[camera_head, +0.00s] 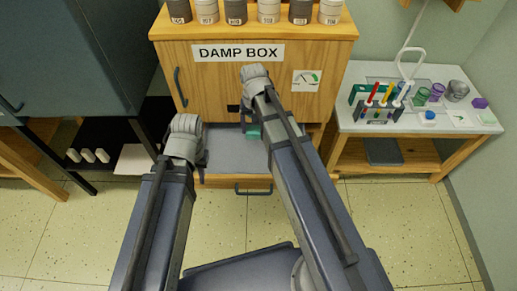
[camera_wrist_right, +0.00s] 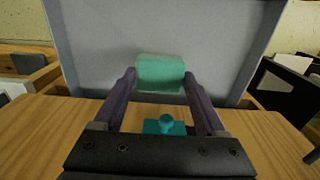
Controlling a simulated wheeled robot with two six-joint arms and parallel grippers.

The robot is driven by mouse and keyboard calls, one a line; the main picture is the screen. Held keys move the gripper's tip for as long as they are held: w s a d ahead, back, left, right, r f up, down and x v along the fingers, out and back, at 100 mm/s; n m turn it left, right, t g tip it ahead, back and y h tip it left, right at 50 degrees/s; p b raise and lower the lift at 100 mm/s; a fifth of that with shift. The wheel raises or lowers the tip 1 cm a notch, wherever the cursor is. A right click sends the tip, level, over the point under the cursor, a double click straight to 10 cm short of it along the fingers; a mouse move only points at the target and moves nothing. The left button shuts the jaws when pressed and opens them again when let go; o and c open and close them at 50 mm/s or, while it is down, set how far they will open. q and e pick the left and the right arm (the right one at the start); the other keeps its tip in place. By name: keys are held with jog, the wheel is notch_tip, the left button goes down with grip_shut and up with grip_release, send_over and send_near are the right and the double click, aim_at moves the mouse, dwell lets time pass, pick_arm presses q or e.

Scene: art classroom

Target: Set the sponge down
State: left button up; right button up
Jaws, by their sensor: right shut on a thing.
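The sponge (camera_wrist_right: 160,72) is a pale green block between the fingertips of my right gripper (camera_wrist_right: 160,80), which is shut on it. In the head view a green patch of the sponge (camera_head: 253,132) shows beside my right wrist, over the back of the grey drawer tray (camera_head: 225,163). I cannot tell whether the sponge touches the tray. My left gripper (camera_head: 200,156) points down at the left side of the tray; its fingers are mostly hidden and I see nothing in it.
The wooden damp box (camera_head: 205,75) stands behind the tray, with several labelled jars (camera_head: 236,12) on top. A teal knobbed piece (camera_wrist_right: 165,126) shows between my right gripper's fingers, near their base. A side table (camera_head: 350,122) at right holds test tubes and cups.

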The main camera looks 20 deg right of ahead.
jog(key=b, duration=1)
send_near(255, 152)
jog(key=shift+w+f, duration=0.1)
jog(key=shift+f, duration=2.5)
jog(key=shift+f, duration=0.25)
jog(key=o, duration=1.1)
jog(key=shift+r, duration=0.1)
jog(key=shift+o, duration=0.2)
jog(key=shift+r, duration=0.15)
notch_tip(255, 152, up, 12)
jog(key=p, duration=1.2)
jog(key=shift+r, duration=0.1)
jog(key=s+a+n+h, duration=0.1)
jog(key=s+a+n, duration=0.6)
jog(key=s, duration=0.7)
jog(key=a, duration=0.2)
jog(key=shift+a, duration=0.4)
